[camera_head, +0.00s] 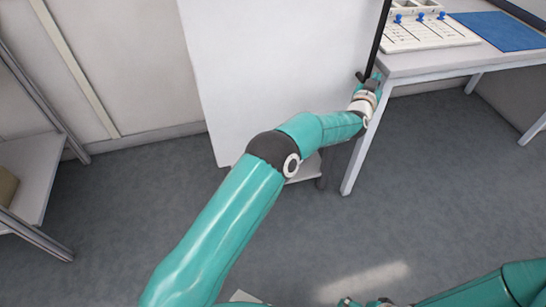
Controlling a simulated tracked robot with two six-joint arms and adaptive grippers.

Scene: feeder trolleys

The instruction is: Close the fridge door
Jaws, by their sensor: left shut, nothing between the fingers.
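A large white upright panel (275,70), which looks like the fridge or its door, stands at the top middle. A dark strip (380,30) runs down its right edge. I cannot tell how far the door stands open. My left arm reaches across in front of the panel. My left gripper (368,78) is shut and empty at the lower end of the dark strip; I cannot tell whether it touches it. My right arm comes in at the bottom right, and its gripper (365,302) is mostly cut off by the lower edge.
A white table (410,64) stands right of the panel, close to my left gripper, with a blue mat (500,30) and a white tray with blue knobs (425,32). A metal-framed shelf (30,165) stands at the left. The grey floor (400,205) between is clear.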

